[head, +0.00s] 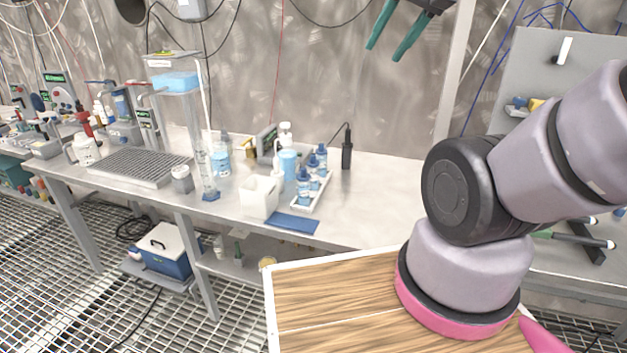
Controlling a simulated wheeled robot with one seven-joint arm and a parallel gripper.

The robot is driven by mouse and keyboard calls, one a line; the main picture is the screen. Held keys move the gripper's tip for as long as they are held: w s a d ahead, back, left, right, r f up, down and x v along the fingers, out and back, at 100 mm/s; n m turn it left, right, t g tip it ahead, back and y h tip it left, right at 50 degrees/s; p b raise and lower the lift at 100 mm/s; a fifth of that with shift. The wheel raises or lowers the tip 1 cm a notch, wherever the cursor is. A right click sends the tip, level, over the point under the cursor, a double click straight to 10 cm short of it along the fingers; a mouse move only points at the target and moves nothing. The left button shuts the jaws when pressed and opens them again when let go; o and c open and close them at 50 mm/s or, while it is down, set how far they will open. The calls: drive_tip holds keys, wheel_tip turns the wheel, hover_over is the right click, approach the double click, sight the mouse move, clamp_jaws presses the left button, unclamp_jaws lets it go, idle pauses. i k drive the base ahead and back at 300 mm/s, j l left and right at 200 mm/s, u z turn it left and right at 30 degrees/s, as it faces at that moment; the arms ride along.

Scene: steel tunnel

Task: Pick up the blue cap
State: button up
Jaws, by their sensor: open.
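Several small bottles with blue caps (321,148) stand in a white tray (311,199) near the middle of the steel bench. Another blue cap (304,174) is on the front bottle of that tray. I cannot tell which cap the task means, and no loose cap is clear at this size. My gripper (384,53) is at the top of the head view, high above the bench and apart from everything on it. Its two green fingers are spread and nothing is between them.
A white box (259,197) and a blue mat (291,223) lie beside the tray. A tall clear cylinder (205,150) stands to the left, with a black upright device (347,150) behind right. The bench top (385,190) is clear to the right.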

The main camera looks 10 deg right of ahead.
sight(312, 162)
drive_tip(key=i+j+z, duration=0.1)
drive_tip(key=j, duration=0.25)
drive_tip(key=i+j+z, duration=0.1)
drive_tip(key=j, duration=0.25)
drive_tip(key=i+j+z, duration=0.1)
drive_tip(key=j, duration=0.3)
drive_tip(key=i+j, duration=0.2)
drive_tip(key=j, duration=0.2)
drive_tip(key=i+j+z, duration=0.15)
drive_tip(key=j, duration=0.2)
drive_tip(key=k, duration=0.05)
